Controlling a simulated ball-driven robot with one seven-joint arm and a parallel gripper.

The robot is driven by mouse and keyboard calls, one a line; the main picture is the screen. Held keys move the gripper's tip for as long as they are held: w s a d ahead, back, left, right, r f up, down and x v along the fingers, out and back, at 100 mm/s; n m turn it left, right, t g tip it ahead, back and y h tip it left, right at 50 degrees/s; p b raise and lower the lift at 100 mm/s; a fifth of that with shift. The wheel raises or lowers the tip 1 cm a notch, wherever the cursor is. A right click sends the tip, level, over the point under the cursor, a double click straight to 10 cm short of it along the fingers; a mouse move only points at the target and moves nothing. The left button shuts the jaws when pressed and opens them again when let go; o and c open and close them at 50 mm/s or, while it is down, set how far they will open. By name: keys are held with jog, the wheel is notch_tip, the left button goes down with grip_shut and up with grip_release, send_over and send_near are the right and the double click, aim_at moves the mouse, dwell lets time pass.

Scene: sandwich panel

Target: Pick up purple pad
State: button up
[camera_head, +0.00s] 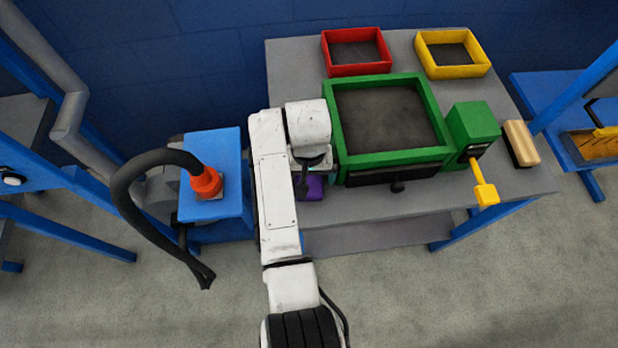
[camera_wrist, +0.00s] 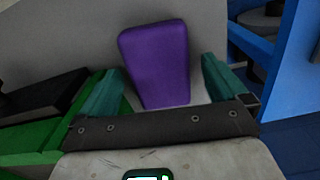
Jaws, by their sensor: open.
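The purple pad (camera_wrist: 157,64) lies on the grey table in the wrist view, with its near end between my fingers. My gripper (camera_wrist: 160,92) is open, one teal finger to the left of the pad and one to the right, with gaps on both sides. In the head view only part of the purple pad (camera_head: 313,188) shows at the table's left front, beside the green box. My white arm and gripper (camera_head: 308,172) cover the rest of it.
A large green open box (camera_head: 339,130) stands right of my gripper, close by. A green block with a yellow lever (camera_head: 485,190) and a tan block (camera_head: 520,143) lie further right. Red (camera_head: 357,70) and yellow (camera_head: 455,71) trays stand behind. A blue stand (camera_head: 215,215) with an orange cone is left.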

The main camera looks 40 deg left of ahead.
jog(key=shift+f, duration=0.25)
jog(key=shift+c, duration=0.4)
jog(key=c, duration=1)
jog(key=shift+r, duration=0.1)
